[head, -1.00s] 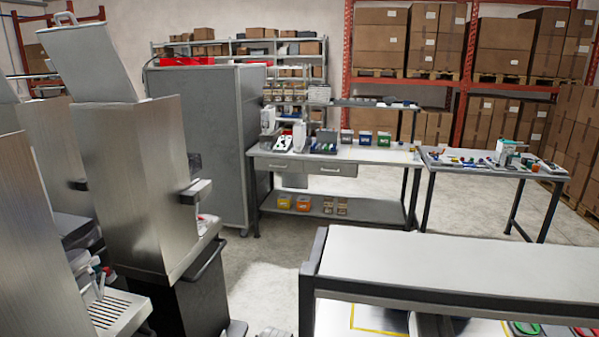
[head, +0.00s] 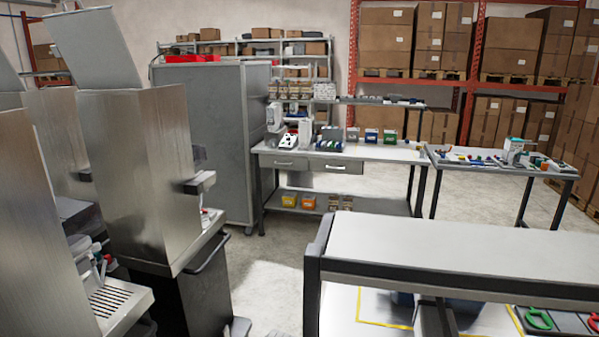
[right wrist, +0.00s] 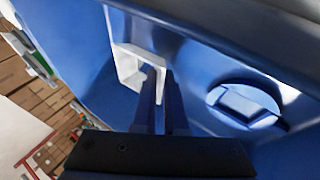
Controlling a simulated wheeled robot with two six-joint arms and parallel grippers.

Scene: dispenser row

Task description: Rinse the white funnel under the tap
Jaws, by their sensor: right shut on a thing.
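In the right wrist view my right gripper (right wrist: 160,85) is shut. A white square-framed piece (right wrist: 128,66) sits at its fingertips. I cannot tell whether this piece is the white funnel, since most of its shape is hidden or out of view. A large blue surface (right wrist: 85,40) lies close behind the fingers, with a round blue part (right wrist: 243,103) to the right. No tap can be made out. My left gripper is not in view, and neither gripper shows in the head view.
Steel dispensers (head: 135,170) stand in a row at left. A low white-topped table (head: 450,250) is close at front right. A tall grey cabinet (head: 215,140), a workbench (head: 345,153) and a smaller table (head: 500,163) stand farther back. Open floor lies between the dispensers and the tables.

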